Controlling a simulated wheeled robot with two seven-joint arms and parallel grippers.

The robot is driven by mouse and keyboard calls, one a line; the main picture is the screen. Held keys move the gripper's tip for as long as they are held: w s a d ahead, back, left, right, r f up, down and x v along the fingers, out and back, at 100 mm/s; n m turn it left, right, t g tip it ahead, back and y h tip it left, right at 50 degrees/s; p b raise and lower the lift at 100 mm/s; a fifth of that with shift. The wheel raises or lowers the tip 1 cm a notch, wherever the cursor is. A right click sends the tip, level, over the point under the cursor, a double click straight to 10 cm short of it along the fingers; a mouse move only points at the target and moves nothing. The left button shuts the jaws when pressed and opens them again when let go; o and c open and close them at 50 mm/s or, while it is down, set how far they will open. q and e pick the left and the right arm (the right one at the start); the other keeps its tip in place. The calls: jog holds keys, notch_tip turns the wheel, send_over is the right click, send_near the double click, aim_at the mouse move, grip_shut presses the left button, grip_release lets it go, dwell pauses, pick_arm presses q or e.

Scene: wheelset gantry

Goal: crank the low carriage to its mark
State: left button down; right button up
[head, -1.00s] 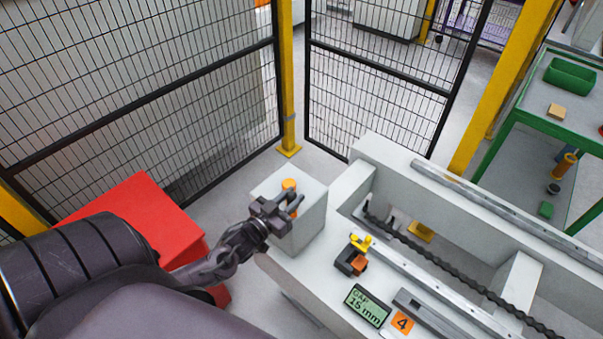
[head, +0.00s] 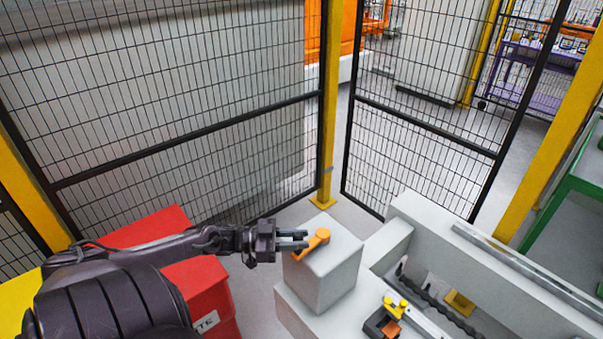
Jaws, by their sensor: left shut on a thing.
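The orange crank (head: 315,242) sits on top of a pale grey box (head: 325,275) at the near end of the machine bed. My left gripper (head: 301,240) comes in level from the left and is shut on the crank. Its fingers hide part of the crank's handle. A dark block with yellow and orange parts (head: 385,320) sits on the bed at the bottom edge. I cannot tell whether it is the low carriage. My right gripper is out of view.
A dark screw and a yellow block (head: 460,303) lie in the bed's trough. Mesh fence panels (head: 180,110) and a yellow post (head: 332,110) stand behind. A red box (head: 200,285) stands left of the crank box, under my left arm.

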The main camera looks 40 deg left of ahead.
pick_arm(q)
jog(key=shift+w+a+r, duration=0.1)
jog(key=shift+w+a, duration=0.05)
jog(key=shift+a, duration=0.3)
jog(key=c, duration=1.6)
grip_release()
jog(key=o, duration=0.4)
jog(key=shift+w+d, duration=0.1)
jog(key=shift+d, duration=0.05)
jog(key=v, duration=0.8)
